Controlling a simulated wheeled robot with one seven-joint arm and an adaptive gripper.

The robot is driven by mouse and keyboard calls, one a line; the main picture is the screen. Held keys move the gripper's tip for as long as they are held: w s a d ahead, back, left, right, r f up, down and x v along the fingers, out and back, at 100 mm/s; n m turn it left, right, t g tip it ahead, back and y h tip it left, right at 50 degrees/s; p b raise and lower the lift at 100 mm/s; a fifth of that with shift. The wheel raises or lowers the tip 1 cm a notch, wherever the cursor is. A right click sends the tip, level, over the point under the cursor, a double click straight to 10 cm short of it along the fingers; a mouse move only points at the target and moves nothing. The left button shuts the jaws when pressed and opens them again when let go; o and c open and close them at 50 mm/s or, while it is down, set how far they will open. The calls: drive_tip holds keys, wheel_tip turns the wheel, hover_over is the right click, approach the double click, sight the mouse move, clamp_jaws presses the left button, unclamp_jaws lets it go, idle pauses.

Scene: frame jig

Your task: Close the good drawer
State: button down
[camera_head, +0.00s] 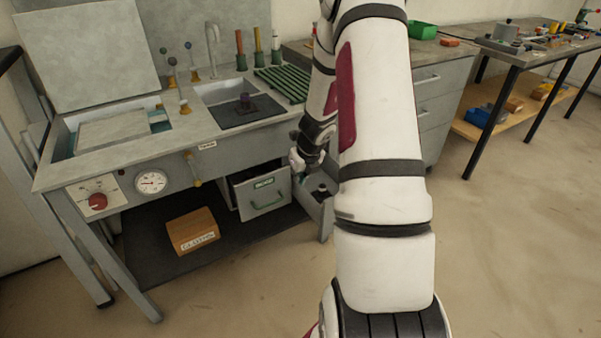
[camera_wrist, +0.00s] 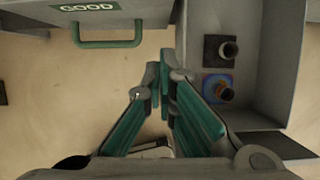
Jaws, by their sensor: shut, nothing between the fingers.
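The good drawer (camera_head: 247,201) is under the bench and stands partly pulled out, with its dark inside showing above the front. Its grey front carries a label and a green bar handle (camera_head: 267,203). In the wrist view the GOOD label (camera_wrist: 87,7) and green handle (camera_wrist: 110,43) are at the upper left. My gripper (camera_wrist: 165,72) is shut and empty, its green fingers to the right of the handle and apart from it. In the head view my gripper (camera_head: 295,160) is close to the drawer's right side, and my arm partly hides that area.
A second open drawer (camera_head: 323,212) sits just right of the good drawer. A wooden box (camera_head: 190,228) stands on the lower shelf. Floor in front is clear.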

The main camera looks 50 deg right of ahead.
sight(287, 171)
drive_tip(key=shift+w+d+f+p, duration=0.1)
drive_tip(key=shift+w+d+f, duration=0.1)
drive_tip(key=shift+w, duration=0.5)
drive_tip(key=shift+w+d+f+p, duration=0.1)
drive_tip(key=shift+w+d, duration=0.1)
drive_tip(key=shift+w, duration=0.45)
drive_tip(key=shift+w+d+f+p, duration=0.1)
drive_tip(key=shift+w+d, duration=0.1)
drive_tip(key=shift+w, duration=0.5)
drive_tip(key=w, duration=0.1)
drive_tip(key=w+p, duration=0.1)
drive_tip(key=shift+w+d, duration=0.35)
drive_tip(key=shift+s, duration=0.1)
